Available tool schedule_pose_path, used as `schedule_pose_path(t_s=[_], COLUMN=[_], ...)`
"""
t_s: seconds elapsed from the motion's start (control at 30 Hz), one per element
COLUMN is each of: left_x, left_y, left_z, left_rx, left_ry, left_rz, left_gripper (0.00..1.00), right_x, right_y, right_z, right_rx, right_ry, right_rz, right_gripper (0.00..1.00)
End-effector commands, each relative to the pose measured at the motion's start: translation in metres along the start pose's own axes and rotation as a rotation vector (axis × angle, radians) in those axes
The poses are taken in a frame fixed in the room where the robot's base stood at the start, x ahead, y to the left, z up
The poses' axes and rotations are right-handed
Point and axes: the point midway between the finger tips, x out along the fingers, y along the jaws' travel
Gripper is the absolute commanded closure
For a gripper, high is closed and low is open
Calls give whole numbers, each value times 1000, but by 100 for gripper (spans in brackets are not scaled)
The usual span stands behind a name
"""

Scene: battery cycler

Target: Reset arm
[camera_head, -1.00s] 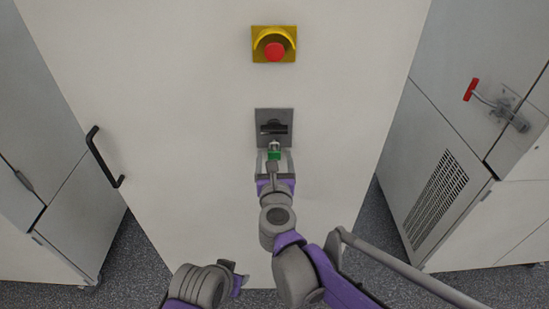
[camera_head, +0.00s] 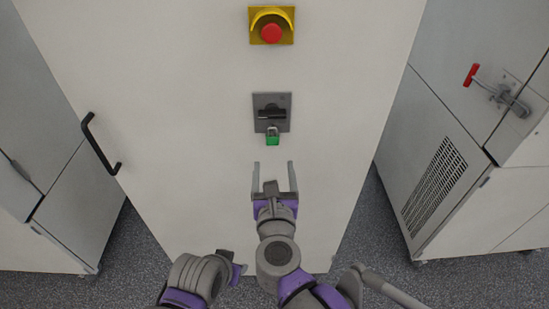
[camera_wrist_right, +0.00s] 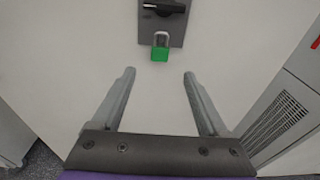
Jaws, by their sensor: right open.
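My right gripper (camera_head: 273,168) is open and empty in front of the white cabinet door, below a green padlock (camera_head: 272,137). The padlock hangs from a grey switch plate (camera_head: 284,100) with a black rotary handle (camera_head: 271,113). In the right wrist view, the open fingers (camera_wrist_right: 158,75) point up toward the padlock (camera_wrist_right: 160,53), with a gap between them and it. My left gripper (camera_head: 237,268) is low in the head view, beside the right arm; only part of it shows, and its jaw state is unclear.
A red emergency button (camera_head: 271,33) on a yellow housing is above the switch. A black door handle (camera_head: 98,145) is on the left. A right-hand cabinet has a red-tipped lever (camera_head: 472,74) and a vent (camera_head: 434,185). Grey floor (camera_head: 365,240) shows between cabinets.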

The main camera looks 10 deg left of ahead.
Motion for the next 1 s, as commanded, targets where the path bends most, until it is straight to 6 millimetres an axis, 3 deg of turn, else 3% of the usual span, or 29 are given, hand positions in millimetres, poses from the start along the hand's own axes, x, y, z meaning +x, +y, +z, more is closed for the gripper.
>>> schedule_pose_path(t_s=[0.27, 0.37, 0.47, 0.57, 0.73, 0.9, 1.0], left_x=[0, 0, 0, 0, 0, 0, 0], left_y=[0, 0, 0, 0, 0, 0, 0], left_z=[0, 0, 0, 0, 0, 0, 0], left_rx=[0, 0, 0, 0, 0, 0, 0], left_ry=[0, 0, 0, 0, 0, 0, 0], left_rz=[0, 0, 0, 0, 0, 0, 0], left_gripper=[54, 54, 54, 54, 54, 54, 54], right_x=[-5, -8, -17, -34, -83, -144, -174], right_y=[-6, -21, -39, -62, -123, -188, -216], right_z=[5, 13, 11, -16, -104, -176, -199], right_rx=[-82, -330, -753, -1259, -2039, -2460, -2565], right_ry=[-22, -75, -123, -120, 24, 207, 284], right_rz=[14, 58, 131, 236, 551, 959, 1165], right_gripper=[23, 23, 23, 23, 23, 23, 23])
